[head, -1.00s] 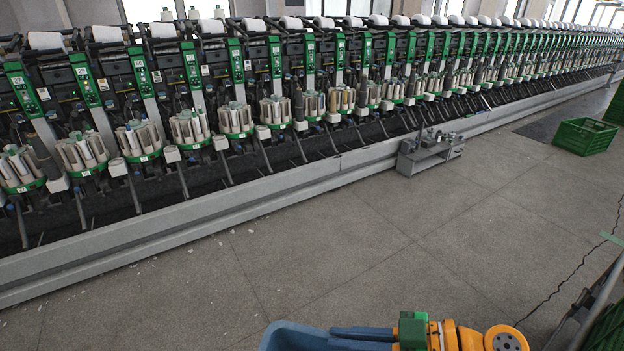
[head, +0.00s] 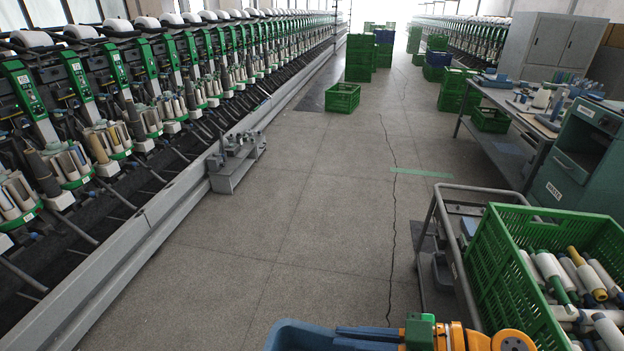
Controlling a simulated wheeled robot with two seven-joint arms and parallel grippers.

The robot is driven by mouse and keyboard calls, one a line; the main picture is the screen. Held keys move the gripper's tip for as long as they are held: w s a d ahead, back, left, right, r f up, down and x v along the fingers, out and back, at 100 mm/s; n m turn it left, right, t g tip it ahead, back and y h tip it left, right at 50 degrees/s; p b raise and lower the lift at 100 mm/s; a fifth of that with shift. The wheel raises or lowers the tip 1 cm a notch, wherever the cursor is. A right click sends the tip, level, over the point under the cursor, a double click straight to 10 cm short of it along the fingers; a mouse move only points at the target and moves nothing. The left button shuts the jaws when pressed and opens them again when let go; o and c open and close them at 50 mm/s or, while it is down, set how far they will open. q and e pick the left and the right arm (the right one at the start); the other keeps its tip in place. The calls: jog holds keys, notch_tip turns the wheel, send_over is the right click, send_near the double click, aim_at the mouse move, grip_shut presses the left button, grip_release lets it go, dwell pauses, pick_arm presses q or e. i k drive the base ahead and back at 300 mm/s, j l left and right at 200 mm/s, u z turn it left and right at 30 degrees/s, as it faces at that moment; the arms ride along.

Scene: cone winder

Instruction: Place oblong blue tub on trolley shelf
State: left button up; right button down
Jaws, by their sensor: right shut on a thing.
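The blue tub (head: 292,336) shows at the bottom edge of the head view; its lower part is cut off. My right gripper (head: 366,334) reaches in from the right and is shut on the tub. Its fingertips are hard to make out against the blue wall. The trolley (head: 443,224) stands to the right of the tub, with a grey tubular frame. Its lower shelf shows only in part behind the frame, with a grey container (head: 441,268) low down inside. My left gripper is not in view.
A green crate (head: 503,262) full of bobbins and cones sits on the trolley's right part. The winding machine (head: 150,195) runs along the left, with a small metal unit (head: 234,160) at its foot. Open floor (head: 310,220) lies between. A workbench (head: 500,105) stands at the right.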

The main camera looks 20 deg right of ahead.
aim_at(459, 318)
jog(key=i+l+z, duration=0.1)
jog(key=i+z, duration=0.2)
jog(key=z, duration=0.15)
jog(key=i+z, duration=0.6)
jog(key=z, duration=0.25)
jog(key=i+j+z, duration=0.25)
jog(key=z, duration=0.2)
jog(key=i+j+z, duration=0.2)
jog(key=z, duration=0.2)
jog(key=i+j+z, duration=0.2)
jog(key=j+z, duration=0.25)
jog(key=i+j+z, duration=0.15)
jog(key=j, duration=0.2)
jog(key=i+j+z, duration=0.15)
jog(key=j, duration=0.2)
jog(key=k, duration=0.05)
